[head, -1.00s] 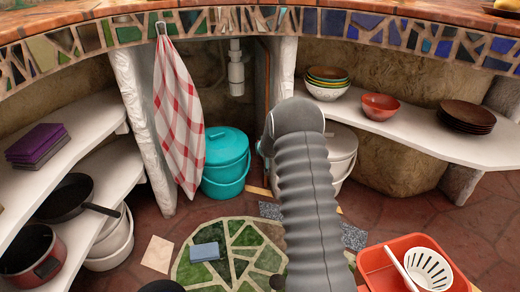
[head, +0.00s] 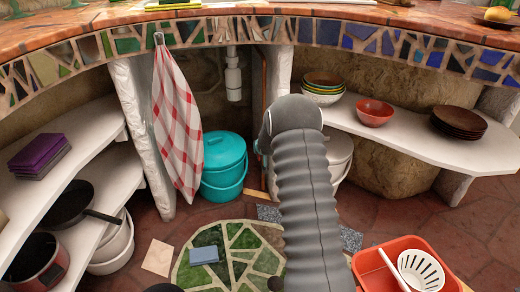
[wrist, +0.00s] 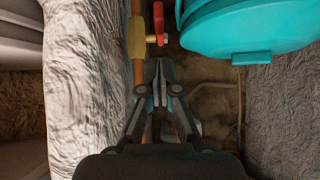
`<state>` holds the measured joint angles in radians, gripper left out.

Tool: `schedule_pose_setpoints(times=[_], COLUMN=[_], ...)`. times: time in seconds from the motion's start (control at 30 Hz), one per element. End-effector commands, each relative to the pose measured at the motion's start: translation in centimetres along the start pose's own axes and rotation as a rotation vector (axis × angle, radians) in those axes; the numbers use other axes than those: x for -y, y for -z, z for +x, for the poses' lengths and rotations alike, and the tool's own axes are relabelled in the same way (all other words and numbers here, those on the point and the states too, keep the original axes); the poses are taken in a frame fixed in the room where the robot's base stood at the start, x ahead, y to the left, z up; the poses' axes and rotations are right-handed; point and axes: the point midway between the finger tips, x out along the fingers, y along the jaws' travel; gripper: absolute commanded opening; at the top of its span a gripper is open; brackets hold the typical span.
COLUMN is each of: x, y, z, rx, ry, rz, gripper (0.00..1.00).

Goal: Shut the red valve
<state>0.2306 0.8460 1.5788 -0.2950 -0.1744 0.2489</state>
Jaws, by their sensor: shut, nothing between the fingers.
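The red valve's lever (wrist: 159,22) shows at the top of the wrist view, beside a yellow valve body (wrist: 137,40) on a copper pipe (wrist: 138,72). The lever looks roughly parallel to the pipe. My gripper (wrist: 161,64) is shut and empty. Its tips lie just below the lever's lower end in the wrist view, and I cannot tell whether they touch it. In the head view the copper pipe (head: 264,68) shows partly, and my grey arm covers the valve and gripper.
A teal lidded bucket (head: 224,160) stands left of my arm, and close by in the wrist view (wrist: 240,25). A rough white post (wrist: 85,80) borders the gripper's left. A white bucket (head: 339,155) stands behind my arm. A checked towel (head: 178,125) hangs left.

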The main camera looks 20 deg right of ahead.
Motion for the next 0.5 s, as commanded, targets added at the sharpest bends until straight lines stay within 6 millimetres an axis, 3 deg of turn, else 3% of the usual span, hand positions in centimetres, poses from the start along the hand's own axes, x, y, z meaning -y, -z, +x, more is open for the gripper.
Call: schedule_pose_setpoints(times=[0.03, 0.1, 0.5], x=[0.1, 0.1, 0.1], y=[1.1, -0.3, -3.0], z=[-1.1, -1.9, -8.0], rx=[0.002, 0.002, -0.002], ry=[0.001, 0.001, 0.001], rz=[0.000, 0.000, -0.001], gripper=[0.00, 0.00, 0.00])
